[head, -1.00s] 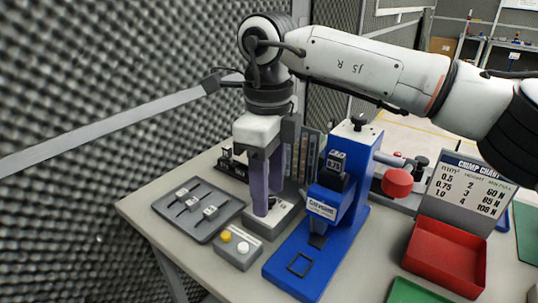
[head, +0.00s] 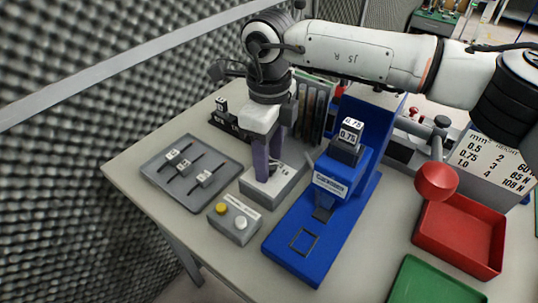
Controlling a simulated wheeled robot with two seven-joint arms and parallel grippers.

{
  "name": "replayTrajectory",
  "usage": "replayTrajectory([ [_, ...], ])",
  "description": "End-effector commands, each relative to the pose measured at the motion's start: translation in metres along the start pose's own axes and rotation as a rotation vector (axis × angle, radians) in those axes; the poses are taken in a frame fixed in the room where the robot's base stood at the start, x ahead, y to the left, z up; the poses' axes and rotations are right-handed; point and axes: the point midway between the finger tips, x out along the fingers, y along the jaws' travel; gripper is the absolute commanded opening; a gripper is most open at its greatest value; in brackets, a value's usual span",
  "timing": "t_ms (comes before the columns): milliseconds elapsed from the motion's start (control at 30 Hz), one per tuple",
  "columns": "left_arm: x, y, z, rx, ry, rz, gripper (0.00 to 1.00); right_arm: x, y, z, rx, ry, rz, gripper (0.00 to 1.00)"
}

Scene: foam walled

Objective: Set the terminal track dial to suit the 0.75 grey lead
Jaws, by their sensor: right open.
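My right gripper (head: 267,177) points straight down with its two purple fingers apart. Its tips are at a low grey box (head: 284,189) left of the blue press; I cannot tell whether they touch it. The fingers hide part of the box top, and no dial face can be read there. The blue press (head: 318,215) carries a dark block (head: 347,139) marked 0.75. Leads with small white tags (head: 204,178) lie in a grey tray (head: 158,186) at the left; their markings are too small to read. My left gripper is not in view.
A red bin (head: 430,243) and a green tray (head: 405,290) are at the front right. A button box (head: 231,226) stands in front. A foam wall (head: 60,130) borders the left.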

Motion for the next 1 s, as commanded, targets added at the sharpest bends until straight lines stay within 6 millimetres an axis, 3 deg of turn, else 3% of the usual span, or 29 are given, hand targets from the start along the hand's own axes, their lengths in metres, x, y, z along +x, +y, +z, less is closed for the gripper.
replayTrajectory([
  [333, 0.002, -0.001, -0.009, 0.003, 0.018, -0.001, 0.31, 0.005, 0.0, 0.0, 0.0, -0.001, 0.0, 0.45],
  [600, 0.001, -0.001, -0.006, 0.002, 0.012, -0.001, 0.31, 0.005, 0.0, 0.0, 0.0, -0.001, 0.0, 0.03],
  [1000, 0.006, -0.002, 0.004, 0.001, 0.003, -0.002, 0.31, 0.006, 0.0, 0.0, -0.094, -0.001, 0.0, 0.04],
])
